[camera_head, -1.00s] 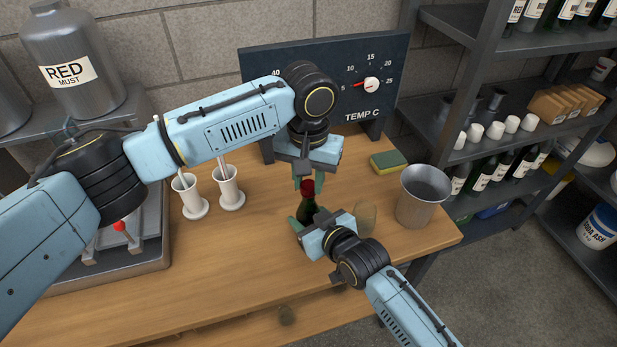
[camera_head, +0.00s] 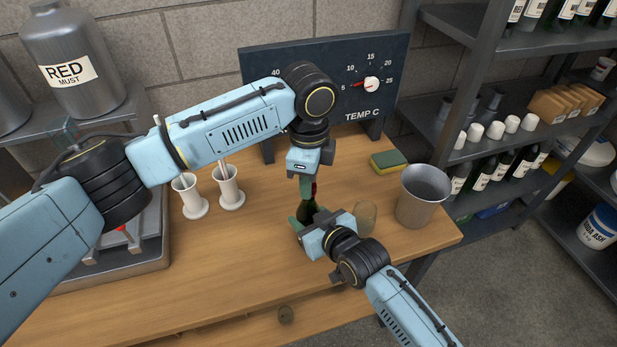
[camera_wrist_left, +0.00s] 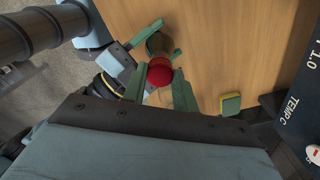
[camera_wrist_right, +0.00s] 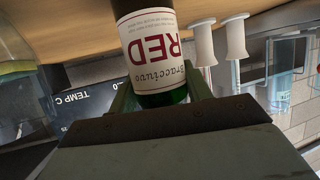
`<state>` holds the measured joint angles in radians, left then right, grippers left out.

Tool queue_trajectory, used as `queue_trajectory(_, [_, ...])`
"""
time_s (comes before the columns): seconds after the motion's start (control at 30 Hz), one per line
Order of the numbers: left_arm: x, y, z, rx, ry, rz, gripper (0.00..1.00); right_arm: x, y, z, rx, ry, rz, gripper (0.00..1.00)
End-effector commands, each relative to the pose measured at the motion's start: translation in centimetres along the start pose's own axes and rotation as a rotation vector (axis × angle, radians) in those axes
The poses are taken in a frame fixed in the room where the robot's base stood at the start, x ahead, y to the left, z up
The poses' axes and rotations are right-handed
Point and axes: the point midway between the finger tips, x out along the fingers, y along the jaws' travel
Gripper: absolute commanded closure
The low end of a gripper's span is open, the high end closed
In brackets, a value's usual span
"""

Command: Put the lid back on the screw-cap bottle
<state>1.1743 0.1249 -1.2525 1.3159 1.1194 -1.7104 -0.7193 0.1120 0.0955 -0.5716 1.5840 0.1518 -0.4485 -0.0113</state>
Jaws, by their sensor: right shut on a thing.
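The dark green screw-cap bottle (camera_head: 306,208) stands upright on the wooden bench. Its white label reading RED (camera_wrist_right: 150,48) fills the middle of the right wrist view. My right gripper (camera_head: 308,223) is shut around the bottle's body from the front. The red lid (camera_wrist_left: 160,73) sits at the top of the bottle's neck; whether it is tight I cannot tell. My left gripper (camera_head: 306,186) points down from above, with one finger on either side of the lid. Its fingers look slightly apart from it. In the head view the left gripper hides part of the lid.
A metal cup (camera_head: 422,195), a clear glass (camera_head: 364,216) and a sponge (camera_head: 388,161) stand to the right. Two white holders (camera_head: 229,190) stand to the left. The temperature board (camera_head: 330,85) is behind.

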Motion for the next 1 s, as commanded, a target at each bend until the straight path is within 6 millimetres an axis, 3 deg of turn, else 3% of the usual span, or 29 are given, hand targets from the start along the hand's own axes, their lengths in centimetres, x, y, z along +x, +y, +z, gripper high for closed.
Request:
queue_trajectory(0.03, [0.0, 0.0, 0.0, -0.001, 0.000, 0.000, 0.65, 0.0, 0.0, 0.0, 0.001, -0.001, 0.000, 1.00])
queue_trajectory(0.17, [0.0, 0.0, 0.0, -0.002, 0.000, 0.000, 0.48, 0.0, 0.0, 0.0, 0.001, -0.001, 0.000, 1.00])
queue_trajectory(0.57, [-0.9, 0.0, 0.0, -0.003, 0.000, -0.001, 0.47, 0.0, 0.0, 0.0, 0.001, -0.001, 0.000, 1.00])
queue_trajectory(1.0, [-9.6, 0.0, 0.0, -0.002, 0.001, -0.002, 0.47, 0.0, 0.0, 0.0, 0.000, -0.001, 0.000, 1.00])
